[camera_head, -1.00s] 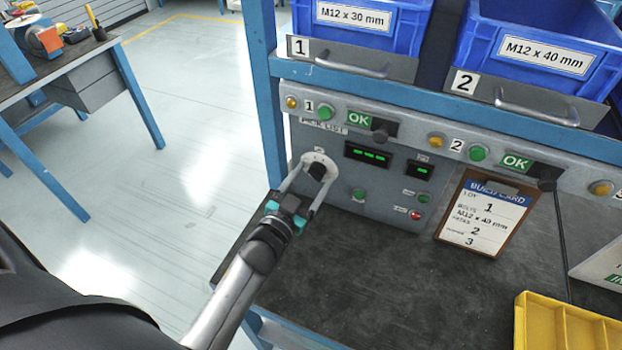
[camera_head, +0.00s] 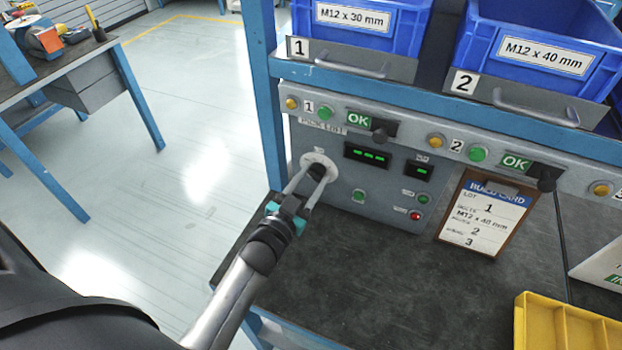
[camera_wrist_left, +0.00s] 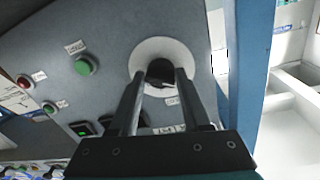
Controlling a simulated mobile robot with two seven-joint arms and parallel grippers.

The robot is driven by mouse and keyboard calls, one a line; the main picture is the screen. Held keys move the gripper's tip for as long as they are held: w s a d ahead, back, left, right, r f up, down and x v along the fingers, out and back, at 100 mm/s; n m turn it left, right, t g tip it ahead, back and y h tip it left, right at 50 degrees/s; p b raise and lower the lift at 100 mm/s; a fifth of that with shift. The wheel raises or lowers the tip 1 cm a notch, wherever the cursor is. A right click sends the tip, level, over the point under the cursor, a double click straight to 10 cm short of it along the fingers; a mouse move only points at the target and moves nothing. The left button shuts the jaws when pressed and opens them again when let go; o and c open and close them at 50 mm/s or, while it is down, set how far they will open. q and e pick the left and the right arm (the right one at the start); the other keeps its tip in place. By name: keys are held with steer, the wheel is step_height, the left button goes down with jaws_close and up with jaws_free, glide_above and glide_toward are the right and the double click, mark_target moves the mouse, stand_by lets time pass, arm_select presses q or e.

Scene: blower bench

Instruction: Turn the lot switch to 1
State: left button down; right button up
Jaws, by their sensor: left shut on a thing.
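The lot switch (camera_head: 318,172) is a black knob on a round white dial at the left end of the grey control panel. My left gripper (camera_head: 316,176) is shut on the knob, its two fingers on either side of it. In the left wrist view the knob (camera_wrist_left: 160,72) sits between the fingertips, and the white dial (camera_wrist_left: 148,52) shows around them. The fingers hide part of the dial, and I cannot read the switch position. The build card (camera_head: 486,212) stands right of the panel and reads lot 1. My right gripper is out of view.
The panel carries displays (camera_head: 367,155), a green button (camera_head: 359,195) and a red button (camera_head: 415,215). Blue bins (camera_head: 545,55) sit on the shelf above. A yellow tray (camera_head: 560,325) is at the lower right. The dark bench top (camera_head: 350,270) is clear in front.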

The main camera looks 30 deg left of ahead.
arm_select(q)
steer(key=shift+a, duration=0.1)
steer(key=m+p, duration=0.1)
steer(key=m, duration=0.2)
steer(key=shift+r+m, duration=0.1)
steer(key=shift+m, duration=2.1)
steer(key=shift+r+g, duration=0.1)
steer(key=shift+g, duration=0.2)
steer(key=shift+c, duration=2)
jaws_free()
steer(key=shift+p, duration=0.3)
